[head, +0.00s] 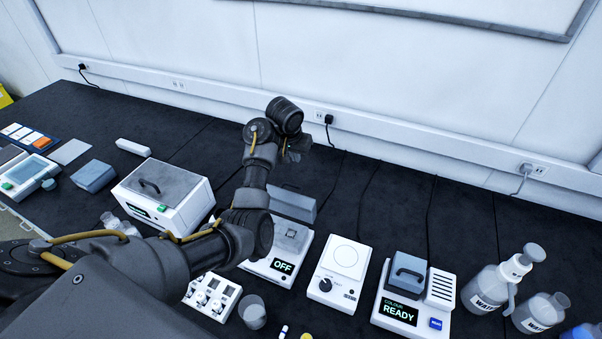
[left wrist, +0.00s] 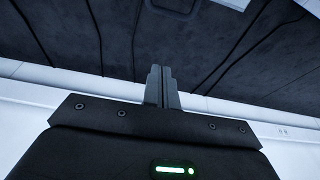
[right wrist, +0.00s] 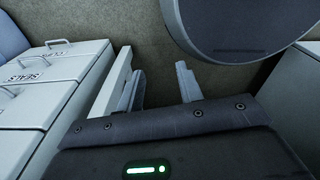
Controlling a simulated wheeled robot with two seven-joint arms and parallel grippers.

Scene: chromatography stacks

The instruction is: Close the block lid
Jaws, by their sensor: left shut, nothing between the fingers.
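The block unit (head: 262,268) is a white device with a dark display reading OFF, near the middle of the bench in the head view. Its grey lid (head: 293,205) stands raised at the back, partly hidden by my left arm. My left gripper (head: 298,150) is above and behind the lid, apart from it. In the left wrist view its fingers (left wrist: 161,82) are shut with nothing between them. A grey edge with a handle-like outline (left wrist: 175,8) shows at the top there; I cannot tell which lid it is. My right gripper (right wrist: 162,88) is open and empty, away from the bench top.
A white box with a grey handled lid (head: 165,182) stands left. The wall (head: 400,90) is close behind. White drawers (right wrist: 60,75) flank my right gripper.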

